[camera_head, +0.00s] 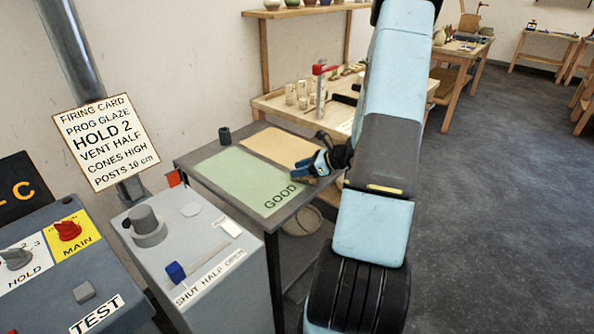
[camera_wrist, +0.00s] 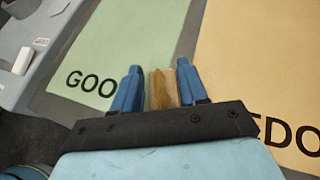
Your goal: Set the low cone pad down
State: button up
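My gripper (camera_head: 312,168) is over the front right of the dark table, by the green GOOD mat (camera_head: 232,176). In the wrist view its two blue fingers (camera_wrist: 160,88) stand on either side of a small tan and brown block-like piece (camera_wrist: 163,90), apparently the cone pad, and close on it. The green mat (camera_wrist: 125,40) lies left of the piece and the tan mat (camera_wrist: 260,60) right of it, with a dark strip of table between. I cannot tell whether the piece touches the table.
A small dark cup (camera_head: 225,135) stands at the table's back left corner. The tan mat (camera_head: 277,146) looks bare. A grey cabinet (camera_head: 240,290) with a blue-knobbed lever (camera_head: 176,272) stands at the left. A firing card (camera_head: 105,141) reads "CONES HIGH". Most of the green mat is free.

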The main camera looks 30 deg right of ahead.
jog(key=o, duration=0.3)
jog(key=v, duration=1.2)
jog(key=s+a+r+n+g+h, duration=0.1)
jog(key=s+a+r+n+g, duration=0.15)
jog(key=a+r+n, duration=0.55)
jog(key=s+a+r+n+g+h, duration=0.15)
jog(key=a+r+n+g, duration=0.25)
jog(key=a+r+n, duration=0.45)
jog(key=s+a+r+n+t+h, duration=0.1)
jog(key=s+a+r+n+h, duration=0.2)
jog(key=s+a+r+n, duration=0.2)
jog(key=s+a+r+n+t+h, duration=0.2)
jog(key=s+a+r+n, duration=0.3)
jog(key=s, duration=0.4)
jog(key=shift+s+r+n+h, duration=0.25)
jog(key=shift+r+n+h, duration=0.05)
jog(key=shift+n+h, duration=0.15)
jog(key=shift+d, duration=0.1)
